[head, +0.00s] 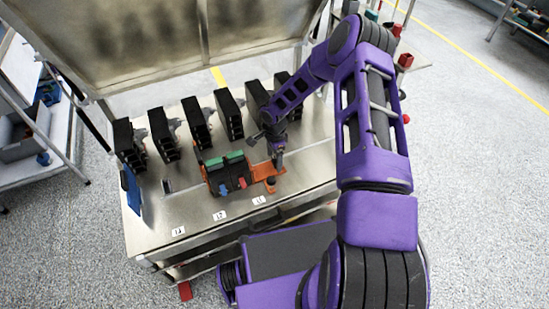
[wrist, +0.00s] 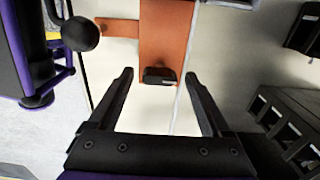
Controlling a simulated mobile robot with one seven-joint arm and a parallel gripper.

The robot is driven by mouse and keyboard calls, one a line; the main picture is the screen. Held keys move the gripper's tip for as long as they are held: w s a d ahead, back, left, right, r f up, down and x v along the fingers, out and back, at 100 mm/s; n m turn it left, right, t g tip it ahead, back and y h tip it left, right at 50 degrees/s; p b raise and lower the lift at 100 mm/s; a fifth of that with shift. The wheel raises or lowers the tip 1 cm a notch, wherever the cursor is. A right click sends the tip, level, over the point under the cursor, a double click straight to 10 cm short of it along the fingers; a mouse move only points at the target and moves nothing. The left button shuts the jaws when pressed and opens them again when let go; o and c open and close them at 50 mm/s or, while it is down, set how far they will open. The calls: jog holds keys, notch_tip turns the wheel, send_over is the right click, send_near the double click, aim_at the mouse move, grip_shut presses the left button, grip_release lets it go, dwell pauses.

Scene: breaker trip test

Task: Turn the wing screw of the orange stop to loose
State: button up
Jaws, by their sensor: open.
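The orange stop (head: 264,170) lies on the metal bench top, to the right of the black breaker block (head: 230,178). In the wrist view the stop (wrist: 165,38) is a flat orange plate with a narrower arm to the left. A small black piece that looks like its wing screw (wrist: 160,76) sits at the plate's near end; its turn position is unclear. My gripper (wrist: 159,78) is open, its two black fingers on either side of the screw in the picture. Contact and height gap cannot be told. In the head view my gripper (head: 278,161) is over the stop.
The breaker block has green tops and red and blue parts at its front. A row of black modules (head: 197,122) stands behind it. A blue item (head: 131,190) is at the bench's left. White number labels (head: 220,215) lie along the clear front strip.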

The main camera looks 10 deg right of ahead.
grip_shut()
dwell(0.4)
